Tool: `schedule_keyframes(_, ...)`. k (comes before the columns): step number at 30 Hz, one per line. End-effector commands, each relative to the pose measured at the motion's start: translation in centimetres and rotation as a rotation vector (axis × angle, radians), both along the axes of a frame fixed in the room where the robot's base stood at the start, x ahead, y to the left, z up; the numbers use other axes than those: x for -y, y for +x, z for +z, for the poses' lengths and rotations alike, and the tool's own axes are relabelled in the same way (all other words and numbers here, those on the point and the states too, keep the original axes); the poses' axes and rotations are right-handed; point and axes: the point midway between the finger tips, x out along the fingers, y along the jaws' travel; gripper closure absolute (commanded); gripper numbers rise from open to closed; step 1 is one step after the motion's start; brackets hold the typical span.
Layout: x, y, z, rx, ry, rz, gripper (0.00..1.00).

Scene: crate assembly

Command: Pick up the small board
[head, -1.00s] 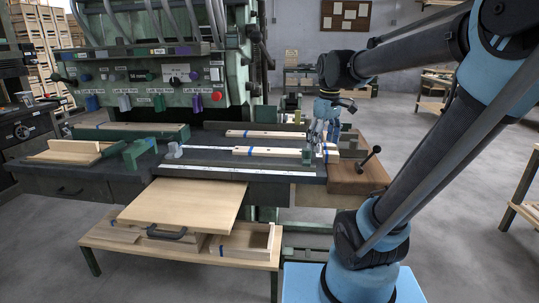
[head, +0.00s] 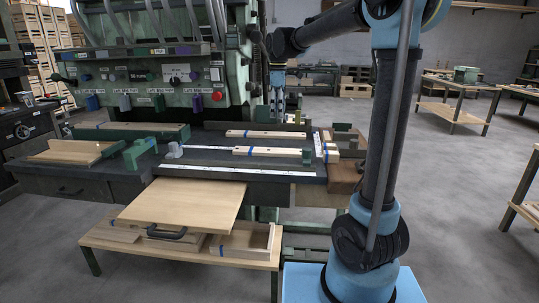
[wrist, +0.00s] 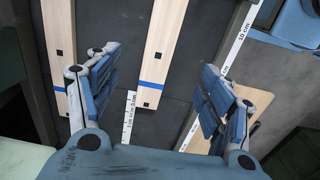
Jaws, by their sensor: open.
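Two pale narrow boards with blue stripes lie on the dark machine table, a rear one (head: 275,134) and a front one (head: 285,152). Short pale pieces with blue marks (head: 330,152) lie at the table's right end. I cannot tell for sure which is the small board.
A large panel (head: 180,205) rests over a low bench (head: 110,238) in front. A green clamp block (head: 139,152) and a grey block (head: 174,150) stand on the table. White label strips (head: 210,172) run along it.

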Motion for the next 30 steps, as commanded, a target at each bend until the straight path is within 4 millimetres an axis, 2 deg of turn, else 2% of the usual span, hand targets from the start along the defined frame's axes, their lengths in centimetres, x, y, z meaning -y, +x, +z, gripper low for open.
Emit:
schedule_keyframes(15, 0.1, -0.1, -8.9, 0.000, 0.000, -0.004, 0.27)
schedule_keyframes(19, 0.1, -0.1, -10.3, 0.000, 0.000, -0.004, 0.27)
schedule_keyframes(26, 0.1, -0.1, -11.4, 0.000, 0.000, -0.004, 0.27)
schedule_keyframes(30, 0.0, -0.3, -13.2, 0.000, 0.000, -0.004, 0.27)
